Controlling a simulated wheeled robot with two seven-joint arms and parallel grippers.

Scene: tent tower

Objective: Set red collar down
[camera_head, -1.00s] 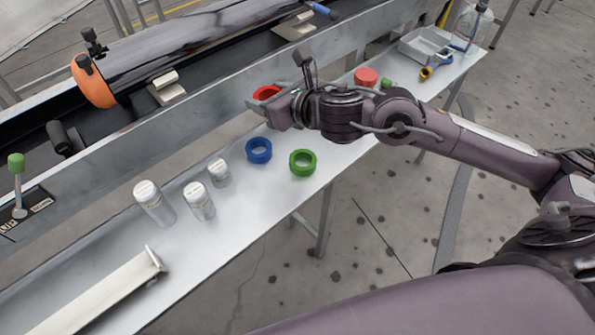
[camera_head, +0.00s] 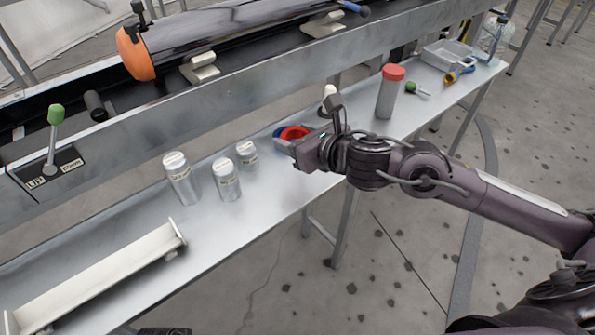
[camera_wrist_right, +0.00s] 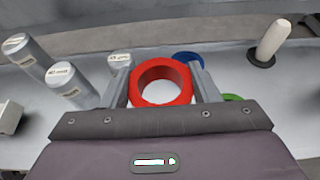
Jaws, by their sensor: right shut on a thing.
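The red collar (camera_head: 295,132) is a thick ring between the fingertips of my right gripper (camera_head: 299,141). In the right wrist view, the red collar (camera_wrist_right: 160,65) sits between the two fingers of the right gripper (camera_wrist_right: 161,82), which is shut on it. A blue collar (camera_head: 279,132) shows partly behind the red one; it also shows in the wrist view (camera_wrist_right: 187,56). A green collar (camera_wrist_right: 232,97) shows partly at the right finger and is hidden in the head view. I cannot tell whether the red collar touches the table. My left gripper is not in view.
Several silver canisters (camera_head: 227,181) stand left of the gripper on the narrow metal table (camera_head: 120,228). A white-topped peg on a dark base (camera_wrist_right: 270,42) and a red-capped cylinder (camera_head: 388,95) stand to the right. A pale channel (camera_head: 95,275) lies at the near left.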

